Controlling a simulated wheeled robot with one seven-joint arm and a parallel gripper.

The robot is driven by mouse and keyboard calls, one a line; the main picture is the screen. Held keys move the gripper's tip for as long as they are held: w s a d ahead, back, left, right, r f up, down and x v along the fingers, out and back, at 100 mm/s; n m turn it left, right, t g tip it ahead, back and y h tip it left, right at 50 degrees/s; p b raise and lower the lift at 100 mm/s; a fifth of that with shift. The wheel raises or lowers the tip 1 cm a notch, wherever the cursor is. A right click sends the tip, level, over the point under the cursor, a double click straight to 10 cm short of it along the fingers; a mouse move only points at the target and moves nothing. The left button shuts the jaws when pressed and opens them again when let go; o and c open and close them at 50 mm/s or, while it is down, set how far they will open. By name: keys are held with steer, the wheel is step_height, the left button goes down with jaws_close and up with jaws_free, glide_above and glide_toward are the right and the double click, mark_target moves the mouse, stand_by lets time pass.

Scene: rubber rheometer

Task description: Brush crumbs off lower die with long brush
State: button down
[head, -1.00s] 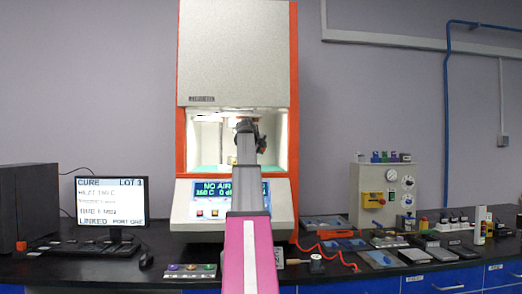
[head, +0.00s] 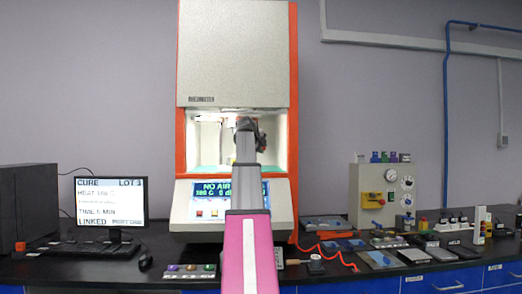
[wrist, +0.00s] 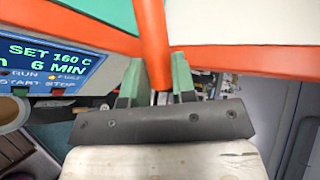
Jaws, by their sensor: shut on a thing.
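The rheometer's lit chamber (head: 207,145) is open in the head view, above its control panel. My gripper, at the end of my arm, is at the chamber opening; my arm hides its fingers in the head view. In the wrist view my gripper (wrist: 159,88) is shut, its green-padded fingers around an orange rod, which looks like the long brush's handle (wrist: 152,35). The rod runs away from the fingers towards the chamber. The brush's bristles, the lower die and any crumbs cannot be made out in either view.
The orange machine frame (wrist: 225,53) runs close beyond my fingers. The control panel (wrist: 40,60) is at the left of the wrist view. A monitor (head: 110,203) stands left of the machine. A beige gauge box (head: 382,197), trays and small tools crowd the bench at right.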

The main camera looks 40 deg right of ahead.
steer(key=shift+r, duration=0.65)
steer(key=s+a, duration=1.1)
steer(key=s, duration=0.5)
steer(key=shift+s+a, duration=0.2)
steer(key=shift+a, duration=0.15)
stand_by(0.5)
